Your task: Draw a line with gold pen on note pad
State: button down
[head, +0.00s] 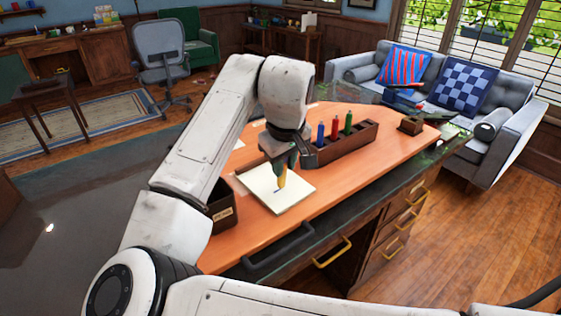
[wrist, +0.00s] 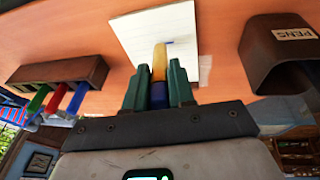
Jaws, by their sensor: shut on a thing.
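My gripper (head: 284,162) is shut on the gold pen (head: 282,178) and points down over the note pad (head: 262,196). In the wrist view the gold pen (wrist: 159,62) stands between the green fingers of my gripper (wrist: 158,85), with a blue part at its held end. Its far end is over the white note pad (wrist: 132,32); I cannot tell for sure whether it touches the paper. A short blue mark (wrist: 169,43) shows on the pad beside the pen's end.
A wooden rack (head: 350,148) with blue, red and green pens stands behind the pad. A dark box marked PENS (wrist: 282,55) stands on the desk beside the pad. A small wooden block (head: 411,125) is at the right. The orange desk top (head: 340,180) is clear right of the pad.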

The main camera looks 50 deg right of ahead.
jog(key=shift+s+d, duration=0.1)
jog(key=shift+d, duration=0.2)
jog(key=shift+s+d+p, duration=0.15)
jog(key=shift+d+p, duration=0.45)
jog(key=shift+d, duration=0.05)
jog(key=shift+d, duration=0.1)
jog(key=shift+s+d+p, duration=0.15)
jog(key=shift+d+p, duration=0.35)
jog(key=shift+d, duration=0.05)
jog(key=shift+a, duration=0.15)
jog(key=shift+w+a+p, duration=0.2)
jog(key=shift+a+p, duration=0.1)
jog(key=shift+a, duration=0.25)
jog(key=shift+a, duration=0.15)
jog(key=shift+w+a, duration=0.15)
jog(key=shift+a, duration=0.4)
jog(key=shift+a, duration=0.2)
